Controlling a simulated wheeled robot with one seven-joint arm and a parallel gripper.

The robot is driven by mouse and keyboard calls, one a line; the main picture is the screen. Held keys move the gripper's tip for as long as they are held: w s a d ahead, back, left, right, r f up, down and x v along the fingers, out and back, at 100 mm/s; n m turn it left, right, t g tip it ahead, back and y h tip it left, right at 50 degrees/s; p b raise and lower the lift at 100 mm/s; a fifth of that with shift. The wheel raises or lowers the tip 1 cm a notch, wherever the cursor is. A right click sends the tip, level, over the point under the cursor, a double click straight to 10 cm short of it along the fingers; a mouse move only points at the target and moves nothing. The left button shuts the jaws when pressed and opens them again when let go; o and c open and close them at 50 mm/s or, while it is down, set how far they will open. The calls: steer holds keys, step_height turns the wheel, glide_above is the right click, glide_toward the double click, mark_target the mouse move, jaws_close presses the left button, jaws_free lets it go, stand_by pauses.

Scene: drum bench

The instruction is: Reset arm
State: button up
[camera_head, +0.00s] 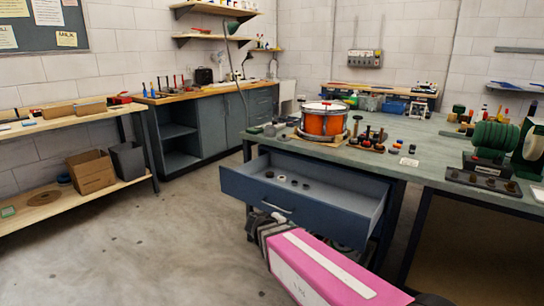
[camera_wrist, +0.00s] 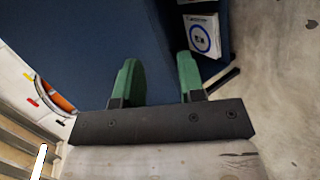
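My gripper (camera_wrist: 158,72) shows two green fingers in the wrist view, spread apart with nothing between them. A dark blue surface, which looks like the drawer's front, fills the view behind them. In the head view my pink arm reaches in from the bottom, and its dark end is close to the front of the blue drawer (camera_head: 243,187), by the pale handle (camera_head: 278,208). The drawer is pulled out from under the bench and holds several small dark round pieces (camera_head: 282,179). I cannot tell whether the gripper touches the drawer.
An orange drum (camera_head: 323,121) stands on the green-topped bench (camera_head: 425,143), with several tools beside it. A wooden shelf bench (camera_head: 70,122) with cardboard boxes is at left. The concrete floor (camera_head: 190,235) between is clear.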

steer(key=s+d+f+m+g+y, duration=0.3)
steer(key=s+d+f+y, duration=0.1)
steer(key=d, duration=0.3)
steer(key=s+d+f+m+g+y, duration=0.3)
steer(key=s+d+m+g+y, duration=0.1)
steer(key=d, duration=0.2)
steer(key=shift+d+f+m+y, duration=0.3)
steer(key=shift+d+f+y, duration=0.1)
